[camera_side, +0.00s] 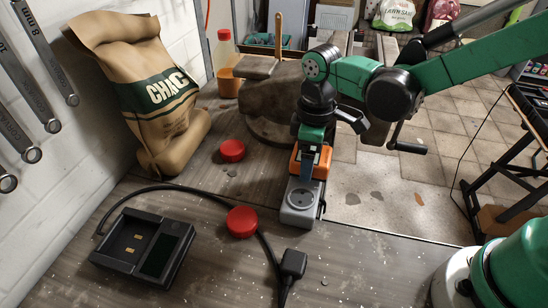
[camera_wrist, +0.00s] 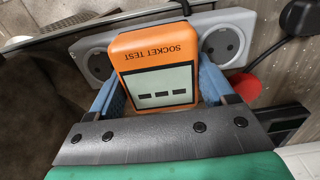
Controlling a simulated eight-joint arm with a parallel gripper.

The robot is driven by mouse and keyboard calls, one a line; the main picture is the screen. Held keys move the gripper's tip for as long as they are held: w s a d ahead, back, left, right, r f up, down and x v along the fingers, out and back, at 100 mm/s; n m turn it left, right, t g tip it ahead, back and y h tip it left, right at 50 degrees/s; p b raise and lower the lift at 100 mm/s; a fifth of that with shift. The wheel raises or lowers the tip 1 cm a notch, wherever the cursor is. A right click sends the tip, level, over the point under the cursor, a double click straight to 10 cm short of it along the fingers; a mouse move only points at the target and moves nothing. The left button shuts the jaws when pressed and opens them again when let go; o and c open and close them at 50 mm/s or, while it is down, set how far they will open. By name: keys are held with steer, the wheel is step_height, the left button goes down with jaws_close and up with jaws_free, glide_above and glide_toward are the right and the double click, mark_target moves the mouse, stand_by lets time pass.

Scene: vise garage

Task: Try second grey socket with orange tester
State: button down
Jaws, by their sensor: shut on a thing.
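The orange tester (camera_side: 318,160) is between the blue fingers of my gripper (camera_wrist: 158,88), which is shut on it. In the wrist view the tester (camera_wrist: 152,47) reads "SOCKET TEST", and its screen shows three dashes. The grey socket strip (camera_side: 297,216) lies on the bench under and in front of the tester. One round socket (camera_side: 301,198) shows at its near end. In the wrist view one socket (camera_wrist: 223,44) shows right of the tester and another (camera_wrist: 100,64) left of it. The tester hides the strip's middle; whether its pins are seated cannot be told.
A black charger (camera_side: 145,248) and its cable with a black plug (camera_side: 293,263) lie on the near bench. Red discs (camera_side: 232,151) (camera_side: 242,222) lie left of the strip. A paper bag (camera_side: 150,95), an orange bottle (camera_side: 228,70) and a vise (camera_side: 275,100) stand behind.

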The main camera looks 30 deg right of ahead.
steer(key=shift+f, duration=0.45)
jaws_free()
steer(key=shift+r, duration=2.8)
